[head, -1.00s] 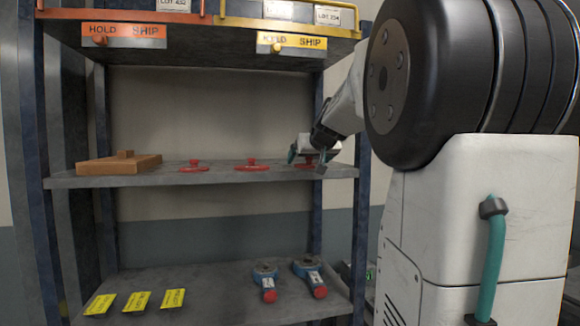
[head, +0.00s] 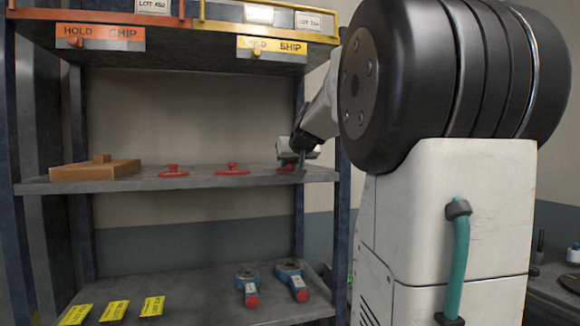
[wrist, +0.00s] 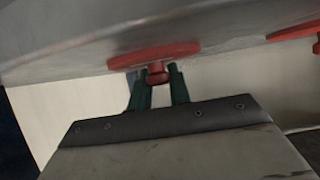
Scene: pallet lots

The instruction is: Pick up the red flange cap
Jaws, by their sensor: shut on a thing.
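Three red flange caps, round discs with a knob on top, stand in a row on the middle shelf (head: 210,181). The left cap (head: 173,172) and the middle cap (head: 232,170) are free. My gripper (head: 290,162) is at the right cap (head: 284,170), near the shelf's right end, and partly hides it. In the wrist view my green fingers (wrist: 155,76) are shut on the knob of this cap (wrist: 152,56). Its disc lies along the grey shelf surface; I cannot tell whether it is clear of the shelf.
Blue tools with red ends (head: 248,282) and yellow tags (head: 114,310) lie on the lower shelf. The upper shelf with HOLD/SHIP labels (head: 100,34) overhangs. A blue post (head: 343,210) stands right of my gripper.

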